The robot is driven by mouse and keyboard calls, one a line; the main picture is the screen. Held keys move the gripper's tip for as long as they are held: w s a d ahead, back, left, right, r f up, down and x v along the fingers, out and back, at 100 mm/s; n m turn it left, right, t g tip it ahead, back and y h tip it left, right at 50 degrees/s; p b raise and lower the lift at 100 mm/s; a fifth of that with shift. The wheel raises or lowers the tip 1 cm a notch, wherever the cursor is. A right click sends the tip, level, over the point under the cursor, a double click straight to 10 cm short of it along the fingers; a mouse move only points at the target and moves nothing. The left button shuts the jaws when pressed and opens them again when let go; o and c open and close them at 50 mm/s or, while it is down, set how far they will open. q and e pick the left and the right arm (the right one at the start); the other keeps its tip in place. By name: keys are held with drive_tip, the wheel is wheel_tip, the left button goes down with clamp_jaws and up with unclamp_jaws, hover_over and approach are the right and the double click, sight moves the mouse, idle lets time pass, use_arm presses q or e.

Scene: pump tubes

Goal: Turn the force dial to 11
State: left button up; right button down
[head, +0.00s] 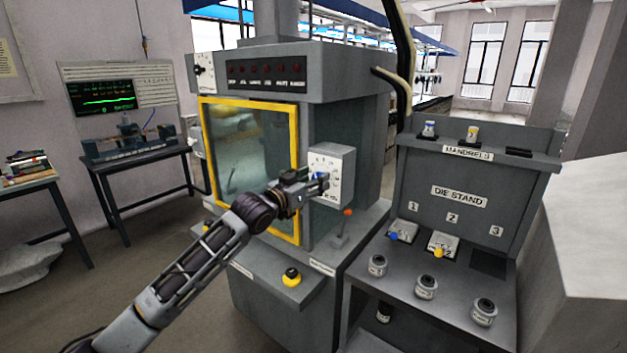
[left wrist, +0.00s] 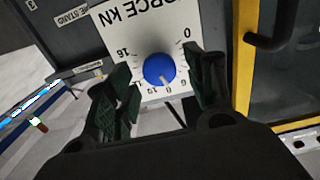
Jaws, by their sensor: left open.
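The force dial is a blue round knob (left wrist: 159,70) on a white plate marked "FORCE kN" (left wrist: 118,22). In the left wrist view the plate shows upside down, with 0 and 16 readable and numbers around 6 to 10 below the knob. A white mark on the knob points down toward about the 6 to 8 part. In the head view the dial plate (head: 341,165) is on the front of the grey machine, and my gripper hides part of it. My left gripper (head: 318,183) is open, with its fingers (left wrist: 160,90) either side of the knob; contact cannot be told. My right gripper is not in view.
The yellow-framed window (head: 297,170) is left of the dial. A lever with an orange tip (head: 347,212) stands below it, and a yellow-based button (head: 291,277) is lower. The die stand (head: 460,197) with several dies is at the right.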

use_arm(q)
drive_tip(key=shift+w+d, duration=0.1)
drive_tip(key=shift+w, duration=0.05)
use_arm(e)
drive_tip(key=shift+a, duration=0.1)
use_arm(q)
drive_tip(key=c, duration=1)
